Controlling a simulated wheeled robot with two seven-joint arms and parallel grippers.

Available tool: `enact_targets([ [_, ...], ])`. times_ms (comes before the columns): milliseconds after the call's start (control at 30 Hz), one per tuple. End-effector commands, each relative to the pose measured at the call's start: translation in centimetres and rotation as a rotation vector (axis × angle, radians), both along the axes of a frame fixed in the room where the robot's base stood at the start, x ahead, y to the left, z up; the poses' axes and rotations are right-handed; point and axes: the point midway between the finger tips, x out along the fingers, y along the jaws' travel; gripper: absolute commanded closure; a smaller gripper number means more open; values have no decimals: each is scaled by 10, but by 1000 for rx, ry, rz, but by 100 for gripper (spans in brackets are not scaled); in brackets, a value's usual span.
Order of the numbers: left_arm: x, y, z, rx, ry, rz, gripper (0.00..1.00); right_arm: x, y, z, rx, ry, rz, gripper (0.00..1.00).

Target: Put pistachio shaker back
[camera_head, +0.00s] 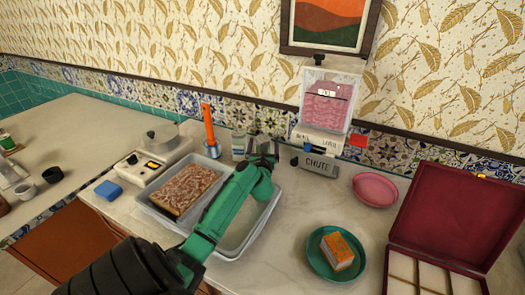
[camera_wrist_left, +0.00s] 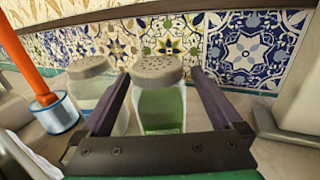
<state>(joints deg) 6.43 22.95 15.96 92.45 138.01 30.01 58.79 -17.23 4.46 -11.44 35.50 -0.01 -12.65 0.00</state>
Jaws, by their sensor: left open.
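The pistachio shaker, a clear jar with green contents and a grey perforated lid, stands upright in the left wrist view (camera_wrist_left: 160,105). My left gripper (camera_wrist_left: 161,78) is open, with one finger on each side of the jar. A gap shows on the right side; contact on the left cannot be told. In the head view my left gripper (camera_head: 263,150) is at the back of the counter, and it largely hides the pistachio shaker there. A second shaker (camera_wrist_left: 92,88) with pale contents stands just left, outside the left finger. My right gripper is not in view.
An orange-handled tool in a blue-banded metal cup (camera_head: 211,148) stands left of the shakers. The tiled wall is close behind. The chute dispenser (camera_head: 318,165) is to the right. A tray with a brown slab (camera_head: 150,212) lies in front. A pink bowl (camera_head: 375,188) stands further right.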

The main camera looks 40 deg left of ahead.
Motion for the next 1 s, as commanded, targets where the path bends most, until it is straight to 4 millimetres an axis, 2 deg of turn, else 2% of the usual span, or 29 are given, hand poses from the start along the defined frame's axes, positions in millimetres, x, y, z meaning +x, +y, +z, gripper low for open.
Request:
enact_targets([
  [33,-9,-8,5,-3,3,-1,1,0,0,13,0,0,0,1],
  [133,-25,-22,5,-4,2,-1,1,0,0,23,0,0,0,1],
  [300,-53,-44,4,-4,2,2,1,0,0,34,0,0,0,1],
  [433,-66,-56,2,-2,1,1,1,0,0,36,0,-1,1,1],
  [600,-72,-60,2,0,0,2,1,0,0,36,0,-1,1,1],
  [1000,-71,-60,1,0,0,1,1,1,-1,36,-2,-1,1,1],
])
